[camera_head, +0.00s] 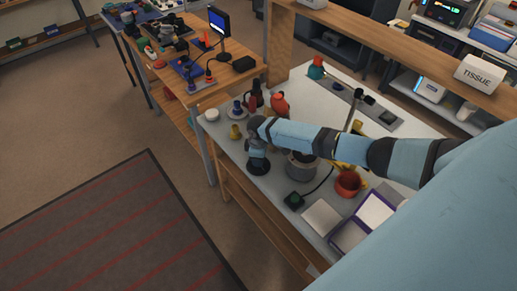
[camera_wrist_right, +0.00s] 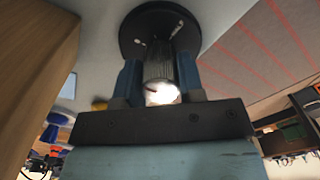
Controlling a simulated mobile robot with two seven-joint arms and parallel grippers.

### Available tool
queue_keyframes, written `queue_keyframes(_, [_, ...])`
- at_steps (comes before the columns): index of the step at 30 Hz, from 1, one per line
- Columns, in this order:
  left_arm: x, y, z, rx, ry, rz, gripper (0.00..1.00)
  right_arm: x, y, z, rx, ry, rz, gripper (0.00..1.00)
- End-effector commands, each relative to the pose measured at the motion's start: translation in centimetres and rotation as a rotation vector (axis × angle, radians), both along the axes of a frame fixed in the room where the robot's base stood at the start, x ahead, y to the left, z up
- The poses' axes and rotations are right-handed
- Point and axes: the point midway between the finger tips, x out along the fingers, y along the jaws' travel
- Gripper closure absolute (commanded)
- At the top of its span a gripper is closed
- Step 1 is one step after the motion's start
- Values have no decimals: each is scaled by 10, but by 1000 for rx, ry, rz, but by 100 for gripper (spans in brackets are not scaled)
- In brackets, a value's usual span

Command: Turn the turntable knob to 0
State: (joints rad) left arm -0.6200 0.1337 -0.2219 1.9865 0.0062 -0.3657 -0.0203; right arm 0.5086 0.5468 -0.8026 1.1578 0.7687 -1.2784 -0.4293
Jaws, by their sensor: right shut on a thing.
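The turntable knob (camera_wrist_right: 161,70) is a grey ribbed cylinder standing on a dark round base (camera_wrist_right: 130,38) in the right wrist view. Its near end is bright with glare and carries a short reddish mark. White marks show on the base, too small to read. My right gripper (camera_wrist_right: 160,78) has its two blue fingers on either side of the knob, shut on it. In the head view the right gripper (camera_head: 258,152) points down over the dark base (camera_head: 259,169), hiding the knob. My left gripper is in neither view.
A grey pot (camera_head: 301,167), a red cup (camera_head: 348,184), a purple-edged box (camera_head: 349,236) and a small dark green block (camera_head: 294,201) with a cable stand to the right on the bench. A yellow piece (camera_head: 235,132) and a red bottle (camera_head: 280,104) stand close behind the gripper.

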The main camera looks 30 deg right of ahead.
Motion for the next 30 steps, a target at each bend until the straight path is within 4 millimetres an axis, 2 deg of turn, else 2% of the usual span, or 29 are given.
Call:
queue_keyframes(20, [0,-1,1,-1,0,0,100,1,1,1,2,-2,57,88])
queue_keyframes(21, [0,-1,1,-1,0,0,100,1,1,1,2,-2,57,55])
queue_keyframes(23, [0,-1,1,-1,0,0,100,1,1,1,1,-1,56,42])
queue_keyframes(24, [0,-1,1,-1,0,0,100,1,1,0,1,-1,56,39])
queue_keyframes(30, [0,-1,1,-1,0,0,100,0,0,0,1,-1,56,39])
